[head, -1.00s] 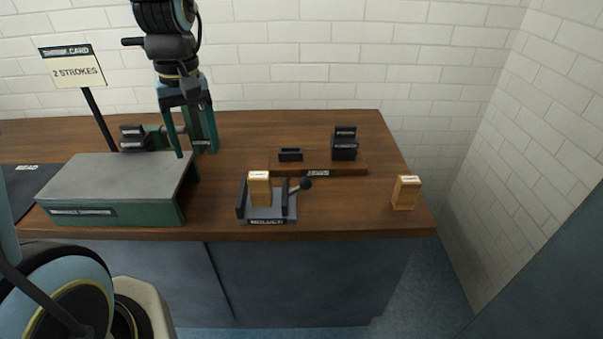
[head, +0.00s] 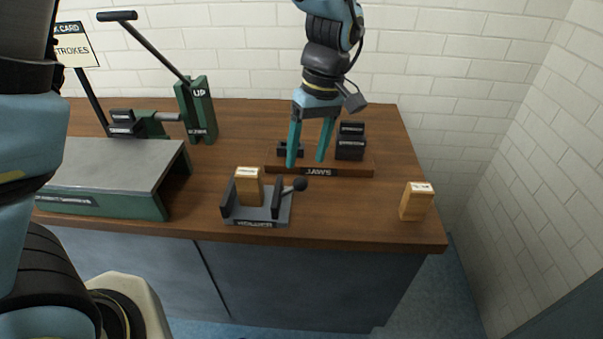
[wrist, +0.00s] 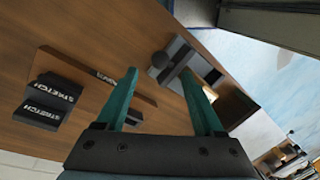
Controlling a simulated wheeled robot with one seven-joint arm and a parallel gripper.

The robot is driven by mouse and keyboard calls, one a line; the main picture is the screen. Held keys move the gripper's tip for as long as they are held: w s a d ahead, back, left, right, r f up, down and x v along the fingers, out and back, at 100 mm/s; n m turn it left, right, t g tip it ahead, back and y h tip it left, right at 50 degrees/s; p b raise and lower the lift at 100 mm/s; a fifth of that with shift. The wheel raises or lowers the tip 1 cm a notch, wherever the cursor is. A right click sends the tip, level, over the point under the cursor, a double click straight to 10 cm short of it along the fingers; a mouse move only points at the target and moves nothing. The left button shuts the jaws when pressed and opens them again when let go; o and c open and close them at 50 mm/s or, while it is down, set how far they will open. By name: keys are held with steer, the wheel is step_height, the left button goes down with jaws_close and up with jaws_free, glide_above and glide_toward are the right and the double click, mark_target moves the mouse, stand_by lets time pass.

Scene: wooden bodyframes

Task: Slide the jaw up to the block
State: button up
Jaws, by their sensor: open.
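The grey holder (head: 256,215) stands near the table's front edge; it also shows in the wrist view (wrist: 181,50). A wooden block (head: 249,190) stands upright in it, by the left wall. The dark sliding jaw (head: 278,197) is on the right, with a visible gap between it and the block.
Behind the holder is a wooden rack (head: 345,171) labelled JAWS, with black pieces on it. A second wooden block (head: 416,201) stands at the right edge. A green press (head: 105,205) with a raised lever is at the left. A card (head: 75,43) mentions strokes.

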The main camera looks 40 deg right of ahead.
mark_target(301, 178)
steer(key=f, duration=0.3)
steer(key=a+f+p, duration=0.1)
steer(key=f, duration=0.2)
steer(key=shift+w+a, duration=0.1)
steer(key=shift+a, duration=0.05)
jaws_close()
stand_by(0.3)
stand_by(1.0)
